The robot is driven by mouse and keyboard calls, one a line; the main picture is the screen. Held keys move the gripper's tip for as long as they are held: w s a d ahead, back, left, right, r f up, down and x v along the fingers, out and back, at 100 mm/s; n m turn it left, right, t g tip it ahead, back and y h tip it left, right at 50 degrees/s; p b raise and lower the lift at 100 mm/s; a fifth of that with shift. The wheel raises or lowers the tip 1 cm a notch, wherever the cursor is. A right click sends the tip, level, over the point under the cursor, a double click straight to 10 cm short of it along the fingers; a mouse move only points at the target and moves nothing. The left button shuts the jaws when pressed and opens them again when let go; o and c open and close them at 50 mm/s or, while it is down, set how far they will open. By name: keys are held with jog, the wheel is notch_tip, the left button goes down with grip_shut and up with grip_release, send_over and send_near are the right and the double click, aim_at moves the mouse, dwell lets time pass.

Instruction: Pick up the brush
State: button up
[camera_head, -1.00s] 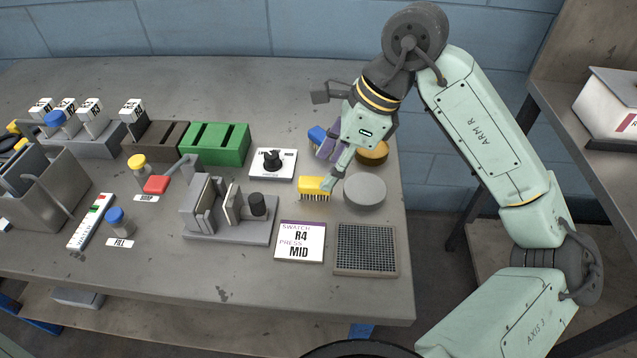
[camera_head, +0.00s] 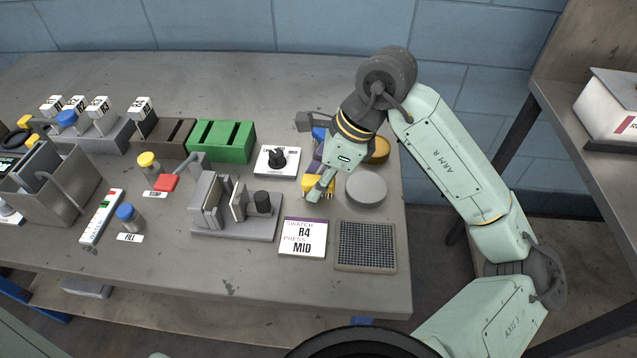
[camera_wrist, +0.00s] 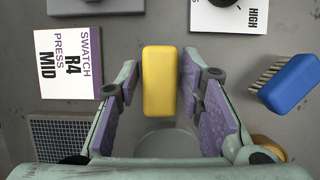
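A yellow brush (camera_head: 308,182) with dark bristles lies on the bench, left of the round grey disc. In the wrist view its yellow back (camera_wrist: 159,80) lies between the two purple-padded fingers of my gripper (camera_wrist: 161,78). My gripper (camera_head: 318,188) is open, with a gap on each side of the brush. In the head view the fingers hide part of the brush. A second, blue brush (camera_wrist: 291,84) with pale bristles lies outside the right finger, and it shows behind my gripper in the head view (camera_head: 319,133).
The grey disc (camera_head: 366,189) and a yellow-brown round piece (camera_head: 378,150) stand right of my gripper. A knob plate (camera_head: 277,161), a swatch card (camera_head: 302,238) and a mesh pad (camera_head: 366,246) lie around. A grey press fixture (camera_head: 240,228) stands to the left.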

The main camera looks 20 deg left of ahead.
aim_at(311, 182)
grip_shut()
dwell(0.4)
jog(key=shift+r+b, duration=0.55)
jog(key=shift+r, duration=0.3)
jog(key=shift+s+d+r+b, duration=0.15)
jog(key=shift+s+r+b, duration=0.2)
jog(key=shift+r+b, duration=0.4)
jog(key=s+d+b, duration=0.1)
jog(key=s, duration=0.4)
jog(key=s+d+r+b, duration=0.1)
jog(key=s, duration=0.3)
jog(key=s+d+b, duration=0.2)
jog(key=s, duration=0.3)
jog(key=shift+s+d+r, duration=0.1)
jog(key=shift+s+r, duration=0.25)
jog(key=shift+r, duration=0.05)
